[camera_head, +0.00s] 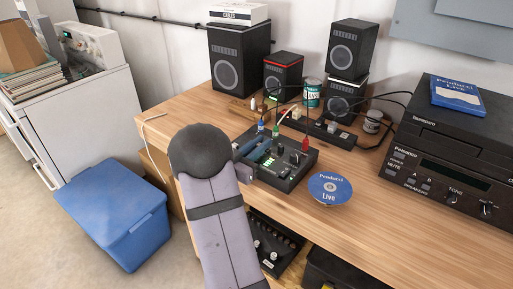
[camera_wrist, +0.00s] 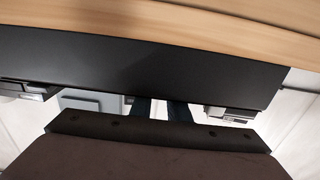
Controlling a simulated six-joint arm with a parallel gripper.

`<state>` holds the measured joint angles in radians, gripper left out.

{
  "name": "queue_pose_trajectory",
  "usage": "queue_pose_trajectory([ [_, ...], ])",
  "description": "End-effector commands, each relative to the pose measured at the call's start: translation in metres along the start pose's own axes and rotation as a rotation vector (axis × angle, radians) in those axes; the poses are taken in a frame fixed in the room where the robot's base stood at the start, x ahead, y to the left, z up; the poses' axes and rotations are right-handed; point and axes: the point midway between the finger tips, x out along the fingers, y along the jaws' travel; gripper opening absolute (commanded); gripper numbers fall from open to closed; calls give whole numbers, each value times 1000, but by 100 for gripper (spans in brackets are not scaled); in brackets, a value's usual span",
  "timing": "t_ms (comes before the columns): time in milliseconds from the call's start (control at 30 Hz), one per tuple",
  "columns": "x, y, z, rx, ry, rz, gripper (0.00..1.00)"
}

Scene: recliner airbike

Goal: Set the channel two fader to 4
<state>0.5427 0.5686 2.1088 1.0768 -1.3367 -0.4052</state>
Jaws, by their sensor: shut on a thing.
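The small black mixer (camera_head: 291,172) stands on the wooden bench, with knobs on its right part and lit green marks near its middle. My gripper (camera_head: 252,145) reaches over the mixer's left part, and its bluish fingers are low at the panel. In the wrist view my gripper (camera_wrist: 161,108) shows two dark fingers close together, their tips hidden by the mixer's dark body (camera_wrist: 140,65). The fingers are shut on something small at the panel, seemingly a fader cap. The cap, the channel two fader's scale and its setting cannot be made out.
Coloured plugs and cables rise from the mixer's back edge. Speakers (camera_head: 239,62) and a can (camera_head: 312,93) stand behind it. A blue disc (camera_head: 330,188) lies to its right, before a black stereo deck (camera_head: 450,150). A blue bin (camera_head: 115,215) stands on the floor.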

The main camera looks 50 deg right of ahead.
Motion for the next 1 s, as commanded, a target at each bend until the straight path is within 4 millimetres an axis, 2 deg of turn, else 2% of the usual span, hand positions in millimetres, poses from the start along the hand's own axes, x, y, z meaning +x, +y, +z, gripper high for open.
queue_pose_trajectory([
  [100,10,1,0,0,2,1,0],
  [300,9,0,-1,0,2,0,0],
  [333,9,0,-1,0,2,0,18],
  [400,9,0,-1,0,2,0,34],
  [767,7,0,0,0,1,-1,34],
  [1000,-17,-1,1,0,1,-4,34],
])
